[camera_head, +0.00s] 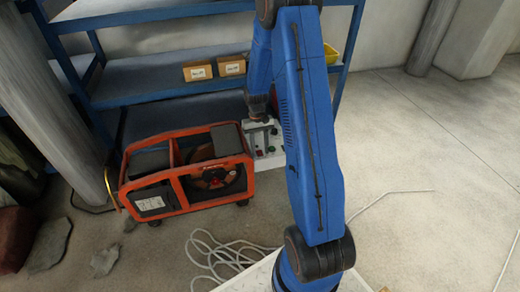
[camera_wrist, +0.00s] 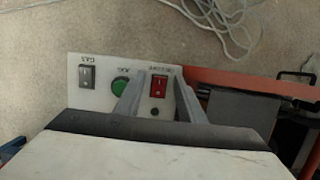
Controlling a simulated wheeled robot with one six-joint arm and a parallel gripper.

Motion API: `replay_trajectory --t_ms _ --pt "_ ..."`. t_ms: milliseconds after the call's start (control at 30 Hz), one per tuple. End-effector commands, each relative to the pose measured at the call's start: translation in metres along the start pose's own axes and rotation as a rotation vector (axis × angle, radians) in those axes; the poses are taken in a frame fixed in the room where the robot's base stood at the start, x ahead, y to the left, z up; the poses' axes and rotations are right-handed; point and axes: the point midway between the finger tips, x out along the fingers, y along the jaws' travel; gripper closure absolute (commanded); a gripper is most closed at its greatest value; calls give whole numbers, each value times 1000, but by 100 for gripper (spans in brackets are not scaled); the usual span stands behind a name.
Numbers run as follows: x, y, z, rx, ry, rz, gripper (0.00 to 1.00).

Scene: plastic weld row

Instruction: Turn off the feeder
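The feeder (camera_head: 183,187) is an orange-framed machine with a dark reel inside, standing on the floor left of my arm. Its pale control panel (camera_head: 270,158) is on its right side, partly hidden by my gripper (camera_head: 262,128). In the wrist view the panel (camera_wrist: 100,100) carries a red rocker switch (camera_wrist: 158,87), a green round button (camera_wrist: 121,87) and a grey rocker switch (camera_wrist: 87,78). Labels above them appear upside down and are hard to read. My gripper (camera_wrist: 158,80) is open and empty, its fingers on either side of the red switch. I cannot tell whether they touch the panel.
A blue shelf rack (camera_head: 150,75) stands behind the feeder, with small cardboard boxes (camera_head: 232,66) and a yellow bin (camera_head: 330,54). A pale cable (camera_head: 222,255) lies coiled on the floor in front. Grey rocks (camera_head: 104,261) lie at left. The floor at right is mostly clear.

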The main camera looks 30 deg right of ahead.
Motion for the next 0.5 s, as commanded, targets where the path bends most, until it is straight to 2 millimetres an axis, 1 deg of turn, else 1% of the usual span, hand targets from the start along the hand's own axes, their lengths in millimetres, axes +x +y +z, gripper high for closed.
replay_trajectory --t_ms 167,267,367,500 --pt "-2 0 0 0 1 0 64" --pt "-9 0 -1 0 3 0 64" --pt "-23 0 -1 0 5 0 64" --pt "-50 0 -1 0 4 0 64"
